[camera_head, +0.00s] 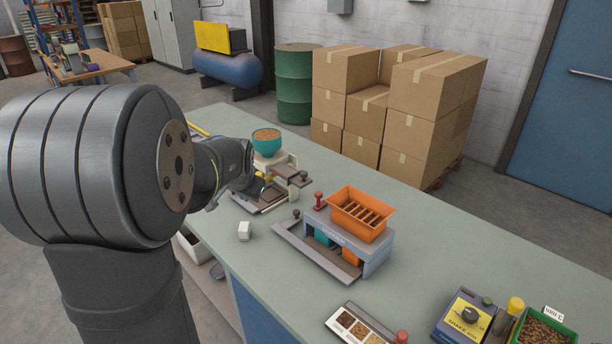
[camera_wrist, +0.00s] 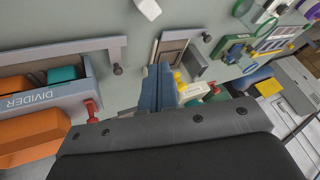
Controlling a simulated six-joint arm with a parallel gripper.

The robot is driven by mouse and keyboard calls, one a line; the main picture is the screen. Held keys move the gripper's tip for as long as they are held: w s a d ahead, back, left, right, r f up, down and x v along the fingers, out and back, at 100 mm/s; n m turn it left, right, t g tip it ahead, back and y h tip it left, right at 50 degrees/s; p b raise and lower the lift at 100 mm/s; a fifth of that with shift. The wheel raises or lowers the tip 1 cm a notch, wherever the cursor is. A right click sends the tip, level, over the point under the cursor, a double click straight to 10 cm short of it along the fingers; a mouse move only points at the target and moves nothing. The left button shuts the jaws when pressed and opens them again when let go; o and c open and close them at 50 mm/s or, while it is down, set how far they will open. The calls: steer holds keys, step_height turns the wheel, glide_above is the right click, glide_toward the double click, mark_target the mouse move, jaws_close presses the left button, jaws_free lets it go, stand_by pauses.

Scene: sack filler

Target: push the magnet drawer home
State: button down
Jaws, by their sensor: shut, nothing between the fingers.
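The cream machine (camera_head: 277,160) with a teal bowl of grain (camera_head: 267,142) stands at the back of the bench. A flat grey-brown plate (camera_head: 288,171) with a dark knob sticks out of its right side; I take this for the magnet drawer, standing out from its housing. A framed tray (camera_head: 262,199) lies lower, in front of it. My gripper (camera_wrist: 160,76) is shut and empty in the wrist view, its fingertips over the framed tray's near end and beside the machine's parts. In the head view my arm hides the fingers. Contact with the drawer cannot be told.
To the right stands the grey divider (camera_head: 377,258) with an orange hopper (camera_head: 361,213), a long rail and red-handled part. A small white block (camera_head: 244,231) lies left of it. A sample tray (camera_head: 358,325) and shaker box (camera_head: 464,318) are nearer. Bench between is clear.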

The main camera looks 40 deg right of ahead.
steer(key=s+d+r+m+h, duration=0.1)
steer(key=s+d+r+m, duration=0.2)
steer(key=s+d+r, duration=0.3)
steer(key=s+d+r+m+h, duration=0.1)
steer(key=s+d+r+m, duration=0.2)
steer(key=s+d, duration=0.35)
steer(key=shift+g, duration=0.3)
steer(key=x, duration=0.3)
steer(key=w+x, duration=0.1)
steer(key=x, duration=0.3)
steer(key=w+x, duration=0.1)
steer(key=x, duration=0.2)
steer(key=shift+w+a, duration=0.1)
steer(key=shift+a, duration=0.2)
glide_toward(285, 168)
steer(key=f, duration=0.1)
steer(key=d+f, duration=0.2)
steer(key=shift+w+f, duration=0.25)
steer(key=shift+f, duration=0.15)
steer(key=shift+w+r, duration=0.1)
steer(key=shift+w, duration=0.35)
